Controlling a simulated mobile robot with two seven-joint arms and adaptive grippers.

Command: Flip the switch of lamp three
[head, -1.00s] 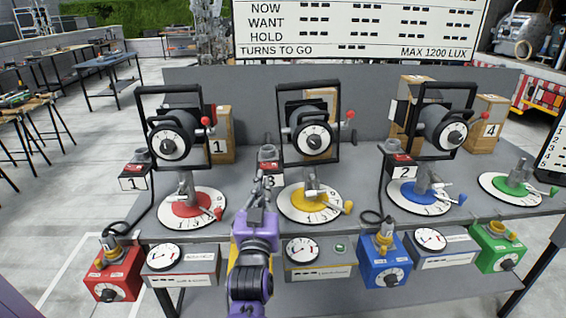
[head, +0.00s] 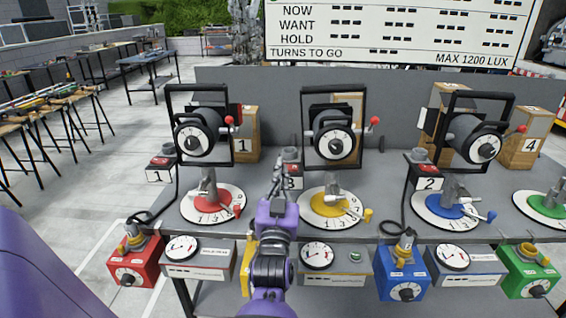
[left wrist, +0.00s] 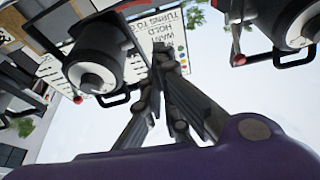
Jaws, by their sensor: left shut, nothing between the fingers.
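The switch box labelled 3 (head: 293,183) stands on the grey bench between the red and yellow dials, partly hidden behind my left gripper. Its grey top (head: 290,154) shows just right of the fingers. My left gripper (head: 279,164) is shut and empty, fingers pointing up and away in front of the box's left side. I cannot tell whether it touches the box. Its fingers (left wrist: 164,60) meet at the tips in the left wrist view, where the switch is not seen. The middle lamp (head: 335,135) stands behind, above the yellow dial (head: 318,210). My right gripper is not in view.
Switch box 1 (head: 159,172) and switch box 2 (head: 427,178) stand to either side. Lamps in black frames rise behind them. Red (head: 134,265), blue (head: 402,275) and green (head: 532,268) control boxes line the front edge. A cable hangs near box 2.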

